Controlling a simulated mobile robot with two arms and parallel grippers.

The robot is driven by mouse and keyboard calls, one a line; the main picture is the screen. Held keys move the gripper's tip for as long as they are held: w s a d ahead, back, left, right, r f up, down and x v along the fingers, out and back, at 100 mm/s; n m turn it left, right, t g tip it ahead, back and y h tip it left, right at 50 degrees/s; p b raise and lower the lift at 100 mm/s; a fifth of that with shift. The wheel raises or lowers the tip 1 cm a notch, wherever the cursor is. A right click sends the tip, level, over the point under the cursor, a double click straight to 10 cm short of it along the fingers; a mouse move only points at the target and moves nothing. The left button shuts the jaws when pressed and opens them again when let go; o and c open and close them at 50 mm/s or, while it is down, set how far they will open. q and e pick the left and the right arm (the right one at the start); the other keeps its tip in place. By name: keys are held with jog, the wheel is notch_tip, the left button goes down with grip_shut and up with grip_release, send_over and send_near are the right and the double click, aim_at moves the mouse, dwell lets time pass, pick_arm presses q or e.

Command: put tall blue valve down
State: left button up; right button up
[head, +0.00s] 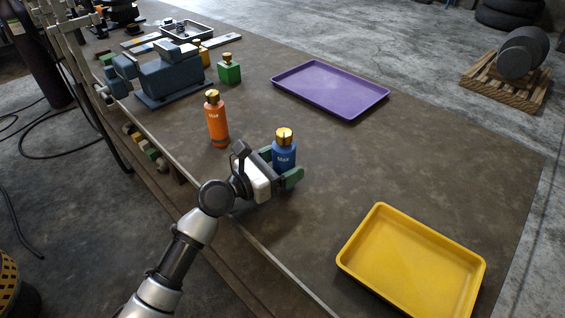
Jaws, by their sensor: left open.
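The tall blue valve (284,152) with a gold top stands upright on the brown workbench (330,195), near its front edge. My left gripper (282,166) is around the lower part of the blue valve, with its green fingertips apart on either side of it. The gripper is open. The valve's base is partly hidden by the gripper. My right gripper does not show.
An orange valve (217,120) stands just left of the blue one. A green valve (229,70) is farther back near a grey-blue vise (170,75). A purple tray (330,88) lies behind, and a yellow tray (412,262) at front right. The bench between them is clear.

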pick_arm(q)
jog(key=shift+r, duration=0.1)
jog(key=b+v, duration=0.1)
jog(key=v, duration=1.1)
